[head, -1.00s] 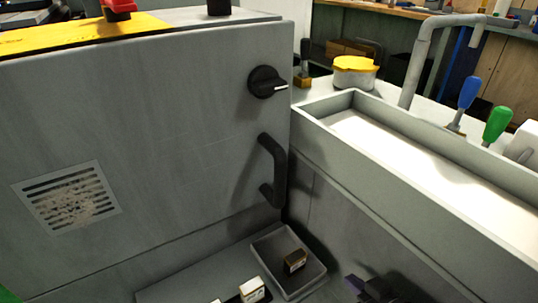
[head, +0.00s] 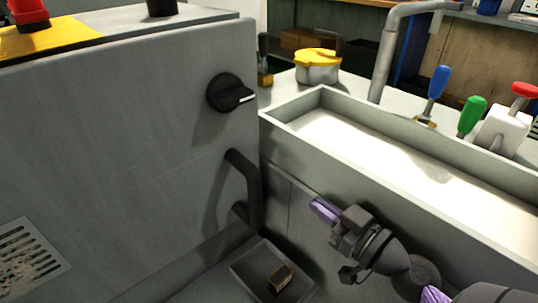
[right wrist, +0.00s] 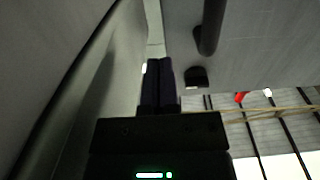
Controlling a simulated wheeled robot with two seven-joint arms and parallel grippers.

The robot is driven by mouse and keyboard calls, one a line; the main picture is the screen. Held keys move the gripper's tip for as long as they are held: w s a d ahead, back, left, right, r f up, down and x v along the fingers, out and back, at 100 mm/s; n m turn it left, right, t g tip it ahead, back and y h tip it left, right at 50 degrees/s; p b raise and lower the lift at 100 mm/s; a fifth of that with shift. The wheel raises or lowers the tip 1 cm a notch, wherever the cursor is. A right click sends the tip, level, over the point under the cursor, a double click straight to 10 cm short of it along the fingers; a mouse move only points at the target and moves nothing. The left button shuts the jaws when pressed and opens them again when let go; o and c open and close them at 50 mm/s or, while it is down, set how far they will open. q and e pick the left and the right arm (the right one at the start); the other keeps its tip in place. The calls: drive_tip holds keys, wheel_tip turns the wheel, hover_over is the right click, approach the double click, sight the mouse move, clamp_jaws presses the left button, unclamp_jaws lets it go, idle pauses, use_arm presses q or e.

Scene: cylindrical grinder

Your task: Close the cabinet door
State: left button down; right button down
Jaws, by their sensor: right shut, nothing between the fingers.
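The cabinet door (head: 130,150) is the large grey panel at left in the head view. It carries a black knob (head: 230,93), a black bar handle (head: 252,190) near its right edge and a slotted vent (head: 28,258). I cannot tell how far it stands open. My right gripper (head: 322,209) is right of the handle, apart from it, in front of the trough's side. In the right wrist view its fingers (right wrist: 157,82) are shut and empty, with the handle (right wrist: 211,28) and knob (right wrist: 196,77) to their right. My left gripper is out of view.
A long grey trough (head: 290,125) runs along the right. A pot with a yellow lid (head: 317,65), a pipe and coloured handles stand around it. Below the handle is a small grey tray (head: 248,275) holding a small box (head: 279,279).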

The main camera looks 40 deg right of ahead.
drive_tip(key=w+p, duration=0.1)
drive_tip(key=w, duration=0.8)
drive_tip(key=w+p, duration=0.1)
drive_tip(key=w, duration=0.4)
drive_tip(key=shift+a+p, duration=0.3)
drive_tip(key=shift+a, duration=0.05)
